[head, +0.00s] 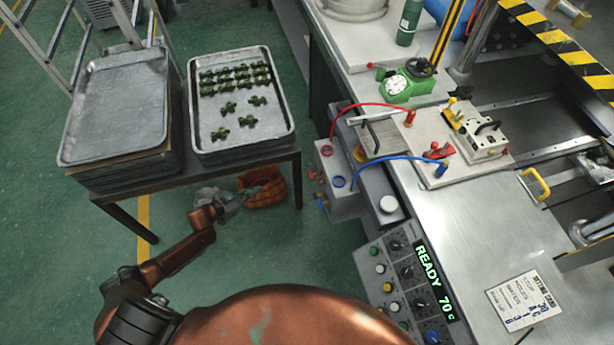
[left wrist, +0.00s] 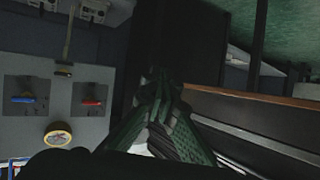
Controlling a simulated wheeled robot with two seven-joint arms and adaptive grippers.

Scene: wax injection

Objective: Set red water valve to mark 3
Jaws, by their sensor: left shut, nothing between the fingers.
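The red water valve (left wrist: 92,102) shows in the left wrist view as a red lever on a dark plate, left of my fingers; the lever lies about level in that picture. The blue valve (left wrist: 22,99) is beside it on a similar plate. The marks around the red lever are too small to read. In the head view the red valve (head: 312,175) is small, on the left side of the grey water unit (head: 350,205). My left gripper (head: 229,206) is left of it, apart from it, shut and empty. Its closed fingers (left wrist: 160,88) fill the middle of the wrist view. My right gripper is not in view.
A dark table with metal trays (head: 200,140) and green pieces (head: 234,80) stands behind my left gripper. An orange bin (head: 262,188) sits near the gripper in the picture. Red (head: 370,105) and blue (head: 400,158) hoses run to the bench. The control panel reads READY, 70 C (head: 435,280).

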